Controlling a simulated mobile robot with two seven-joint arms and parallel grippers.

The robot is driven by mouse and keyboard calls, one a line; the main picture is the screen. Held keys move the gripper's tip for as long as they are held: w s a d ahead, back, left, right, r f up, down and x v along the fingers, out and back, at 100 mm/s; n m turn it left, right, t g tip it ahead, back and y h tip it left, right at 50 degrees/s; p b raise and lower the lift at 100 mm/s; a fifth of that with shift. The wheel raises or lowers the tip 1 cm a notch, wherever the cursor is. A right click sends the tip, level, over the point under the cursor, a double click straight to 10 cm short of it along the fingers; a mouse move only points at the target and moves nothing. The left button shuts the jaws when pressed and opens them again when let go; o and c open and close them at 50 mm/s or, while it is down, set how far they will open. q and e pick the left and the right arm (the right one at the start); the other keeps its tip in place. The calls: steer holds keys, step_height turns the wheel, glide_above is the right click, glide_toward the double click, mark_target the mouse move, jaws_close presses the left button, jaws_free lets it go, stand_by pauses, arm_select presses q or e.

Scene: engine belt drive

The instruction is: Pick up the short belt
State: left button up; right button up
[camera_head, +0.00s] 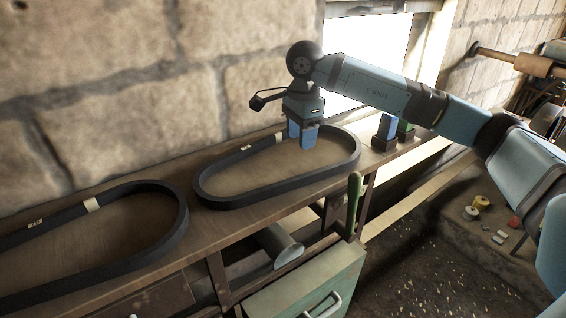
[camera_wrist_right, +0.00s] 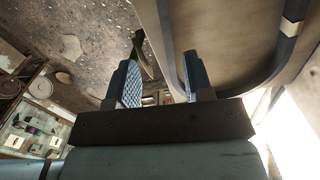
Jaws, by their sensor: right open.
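Two dark belts lie as long loops on the wooden bench. The middle belt (camera_head: 272,193) is wholly in frame and looks like the short one; the left belt (camera_head: 178,222) is cut off by the picture edge. Each has a pale band on it. My right gripper (camera_head: 302,138) points down above the middle belt, and its fingers cover a bit of the loop. In the right wrist view the gripper (camera_wrist_right: 163,62) is open with nothing held, and the belt (camera_wrist_right: 262,80) curves behind and beside its right-hand finger. I cannot tell the height between them. My left gripper is out of view.
The bench (camera_head: 215,228) stands against a stone wall. Blue and black blocks (camera_head: 385,132) stand at its right end. A green handle (camera_head: 353,205) rises at the front edge above a green drawer (camera_head: 310,285).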

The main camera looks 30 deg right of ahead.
steer(key=p, duration=0.1)
glide_above(303, 176)
steer(key=f, duration=0.7)
steer(key=shift+s+a+f, duration=0.1)
steer(key=shift+s+a, duration=0.05)
steer(key=shift+a, duration=0.2)
steer(key=shift+f, duration=0.5)
steer(key=f, duration=0.1)
steer(key=f+p, duration=0.1)
steer(key=f, duration=0.3)
steer(key=shift+w+d+f+p, duration=0.1)
steer(key=shift+w+d+p, duration=0.1)
steer(key=shift+d+p, duration=0.15)
steer(key=shift+c, duration=0.2)
jaws_close()
